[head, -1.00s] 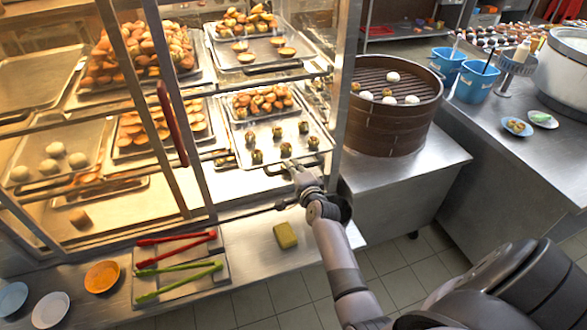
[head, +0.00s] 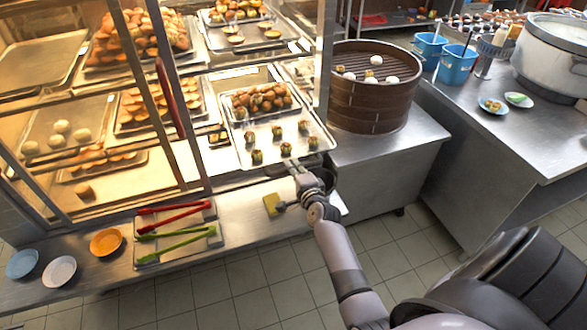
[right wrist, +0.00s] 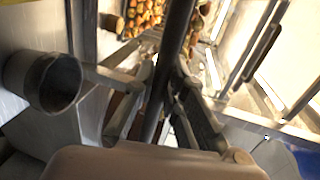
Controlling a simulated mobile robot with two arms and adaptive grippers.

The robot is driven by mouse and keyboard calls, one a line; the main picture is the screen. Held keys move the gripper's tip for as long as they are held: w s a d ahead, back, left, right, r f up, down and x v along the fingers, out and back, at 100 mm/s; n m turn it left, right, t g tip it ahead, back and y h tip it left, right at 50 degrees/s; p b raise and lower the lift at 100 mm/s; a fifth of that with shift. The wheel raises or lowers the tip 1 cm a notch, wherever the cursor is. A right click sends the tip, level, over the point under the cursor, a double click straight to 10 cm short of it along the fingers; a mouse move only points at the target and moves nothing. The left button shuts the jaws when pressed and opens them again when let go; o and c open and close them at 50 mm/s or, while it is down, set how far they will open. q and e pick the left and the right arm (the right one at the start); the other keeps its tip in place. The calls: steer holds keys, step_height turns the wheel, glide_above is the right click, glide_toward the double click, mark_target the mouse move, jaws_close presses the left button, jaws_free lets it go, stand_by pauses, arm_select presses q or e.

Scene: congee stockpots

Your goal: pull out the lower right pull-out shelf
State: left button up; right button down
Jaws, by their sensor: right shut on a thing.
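The lower right pull-out shelf (head: 268,146) juts out of the glass display cabinet toward me. Its tray holds several small green-topped buns at the front and a pile of browned pastries (head: 260,98) behind. My right gripper (head: 292,167) is at the shelf's front edge. In the right wrist view its fingers are shut on a dark bar, the shelf handle (right wrist: 172,70). The gripper hides most of the handle in the head view. My left gripper is not in view.
Below the cabinet, the steel counter holds a yellow sponge (head: 273,204) beside my right gripper, a tray with red and green tongs (head: 176,242), and small plates. A bamboo steamer (head: 375,100) stands to the right. Tiled floor lies in front.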

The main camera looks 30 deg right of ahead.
steer(key=shift+w, duration=0.1)
steer(key=c, duration=1.6)
jaws_free()
steer(key=v, duration=1.2)
steer(key=shift+f, duration=0.1)
steer(key=s+a+f+n+g+y+b, duration=0.1)
steer(key=s+a+f+n+g, duration=0.2)
steer(key=f, duration=0.7)
steer(key=s+a+f+n+g+y, duration=0.15)
steer(key=s+a+f+n, duration=0.3)
steer(key=f, duration=0.55)
steer(key=s+a+f+n+g+y+b, duration=0.1)
steer(key=s+a+f+n+g, duration=0.2)
steer(key=f, duration=0.7)
steer(key=s+f+n+g, duration=0.2)
steer(key=s+f+n, duration=0.2)
steer(key=s, duration=0.6)
steer(key=s+f+n+g+b, duration=0.1)
steer(key=s+f+n, duration=0.3)
steer(key=s+f, duration=0.4)
steer(key=s+f+n+g, duration=0.3)
steer(key=s+f+n, duration=0.2)
steer(key=s, duration=0.8)
steer(key=shift+s+a+f+g+b, duration=0.3)
steer(key=shift+a+f+g+b, duration=0.1)
steer(key=shift+f, duration=0.6)
